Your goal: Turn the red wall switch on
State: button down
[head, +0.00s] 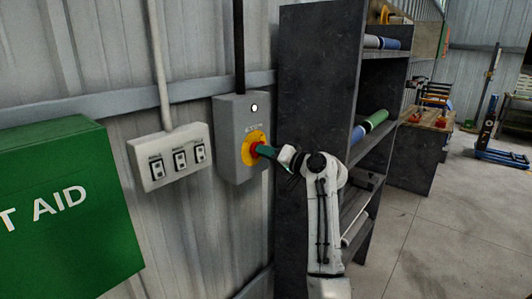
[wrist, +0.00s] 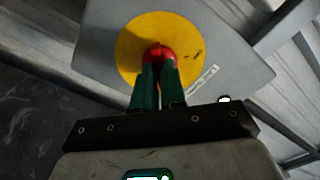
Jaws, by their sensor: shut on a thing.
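The red wall switch (head: 252,149) is a red knob on a round yellow plate (head: 247,138), fixed to a grey box (head: 228,112) on the corrugated wall. In the wrist view the red knob (wrist: 159,52) sits in the middle of the yellow disc (wrist: 130,55). My gripper (head: 262,150) reaches it from the right with green fingers. The fingers (wrist: 159,68) are shut on the knob and cover much of it, so its exact turn angle is hard to tell. A small white lamp (head: 254,107) shows bright at the box's upper right.
A white panel with three rocker switches (head: 171,156) is left of the box. A green first-aid cabinet (head: 70,235) juts out at far left. A dark shelf rack (head: 310,95) with rolls stands close on the right. Open floor (head: 440,235) lies beyond it.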

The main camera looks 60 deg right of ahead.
jog(key=c, duration=1.2)
grip_release()
jog(key=shift+s, duration=0.1)
jog(key=b+v, duration=0.2)
jog(key=v, duration=0.8)
jog(key=shift+s+b, duration=0.25)
jog(key=shift+b, duration=0.15)
jog(key=shift+a, duration=0.1)
jog(key=w+a+f+n+g+y, duration=0.2)
jog(key=a+f+g, duration=0.2)
jog(key=a+f, duration=0.7)
jog(key=w+a+f+n+g+y, duration=0.2)
jog(key=w+a+f+g, duration=0.1)
jog(key=a+f, duration=0.8)
jog(key=s+a+f+n+g+y, duration=0.1)
jog(key=s+a+f+n+g, duration=0.3)
jog(key=s+a+f+g, duration=0.5)
jog(key=s+a+f+n+h, duration=0.1)
jog(key=s+a+f+n, duration=0.2)
jog(key=s+a+f, duration=0.3)
jog(key=s+f, duration=0.1)
jog(key=s, duration=0.2)
jog(key=shift+s+a+f+g, duration=0.3)
jog(key=shift+s, duration=0.05)
